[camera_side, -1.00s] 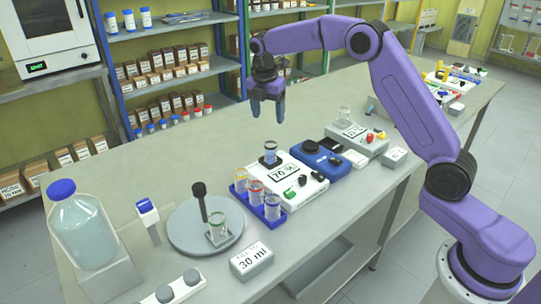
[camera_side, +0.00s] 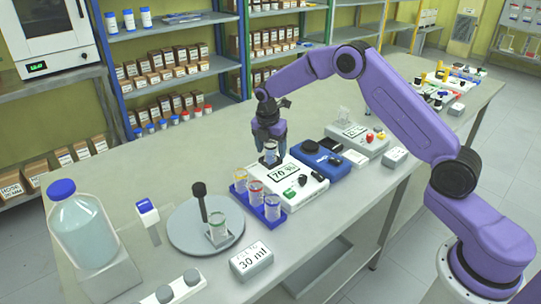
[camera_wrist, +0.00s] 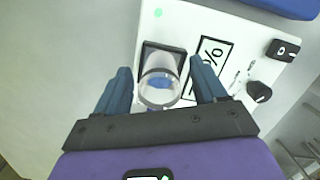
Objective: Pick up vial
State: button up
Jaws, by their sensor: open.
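A clear glass vial with some blue in it (camera_wrist: 160,82) stands in the dark square well of a white device labelled 70 % (camera_wrist: 215,25). In the side view the vial (camera_side: 270,157) shows just under my gripper (camera_side: 270,139). My gripper also shows in the wrist view (camera_wrist: 162,88), its two blue fingers spread on the left and right of the vial with gaps on both sides. The gripper is open and holds nothing. I cannot tell exactly how far down the fingers reach along the vial.
A blue rack (camera_side: 257,208) with several vials stands left of the white device. A blue device (camera_side: 321,160) and a grey device (camera_side: 356,140) stand to its right. A round plate (camera_side: 185,238) with a rod and a glass is farther left.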

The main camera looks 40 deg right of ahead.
jog(key=shift+f, duration=0.3)
jog(key=c, duration=1)
jog(key=shift+r, duration=0.1)
jog(key=shift+c, duration=0.2)
